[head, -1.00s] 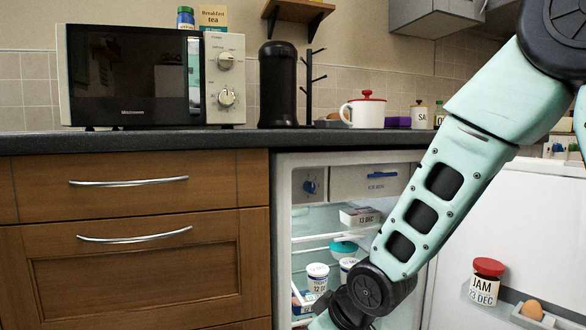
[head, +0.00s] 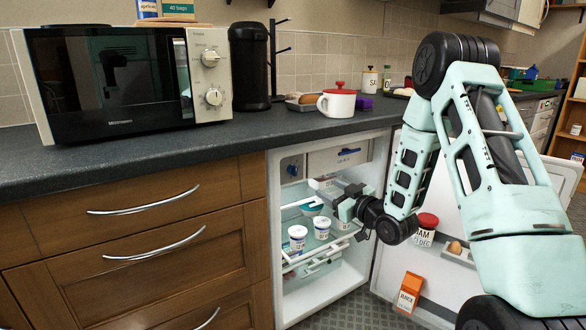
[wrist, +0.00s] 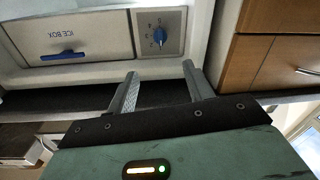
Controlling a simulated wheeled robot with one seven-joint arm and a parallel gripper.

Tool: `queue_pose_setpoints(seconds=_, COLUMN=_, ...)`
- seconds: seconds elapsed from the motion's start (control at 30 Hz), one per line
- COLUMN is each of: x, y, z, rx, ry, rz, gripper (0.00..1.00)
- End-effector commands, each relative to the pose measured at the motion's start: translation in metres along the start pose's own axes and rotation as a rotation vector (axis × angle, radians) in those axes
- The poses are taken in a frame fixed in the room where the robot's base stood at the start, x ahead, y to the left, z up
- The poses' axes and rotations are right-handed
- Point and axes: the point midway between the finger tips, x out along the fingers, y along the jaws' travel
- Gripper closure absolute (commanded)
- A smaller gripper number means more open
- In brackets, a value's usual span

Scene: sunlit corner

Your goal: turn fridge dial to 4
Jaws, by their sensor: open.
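The fridge dial (head: 292,170) is a small blue knob on a panel at the fridge's upper left, left of the ice box door (head: 345,158). My gripper (wrist: 160,72) is open and empty. Its two fingertips are apart from the dial, pointing toward it with the dial roughly between their lines. In the head view my gripper (head: 342,195) is inside the fridge opening, right of and below the dial.
The fridge door (head: 460,275) stands open to the right, holding a jam jar (head: 427,228) and a juice carton (head: 408,292). White pots (head: 297,238) stand on the shelf below my gripper. Wooden drawers (head: 150,220) border the fridge on the left; the worktop (head: 270,125) runs above.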

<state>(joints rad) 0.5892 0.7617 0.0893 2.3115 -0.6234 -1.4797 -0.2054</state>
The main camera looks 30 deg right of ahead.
Motion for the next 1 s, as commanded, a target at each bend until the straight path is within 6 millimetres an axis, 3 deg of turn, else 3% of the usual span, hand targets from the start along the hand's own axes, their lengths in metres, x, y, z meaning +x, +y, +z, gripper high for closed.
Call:
queue_pose_setpoints(seconds=0.6, x=0.124, y=-0.002, z=0.001, rx=0.0, ry=0.001, rz=-0.002, gripper=0.48)
queue_pose_setpoints(seconds=0.8, x=0.152, y=-0.002, z=0.001, rx=0.001, ry=0.0, rz=-0.001, gripper=0.48)
queue_pose_setpoints(seconds=1.0, x=0.162, y=-0.002, z=0.001, rx=0.002, ry=-0.002, rz=-0.001, gripper=0.48)
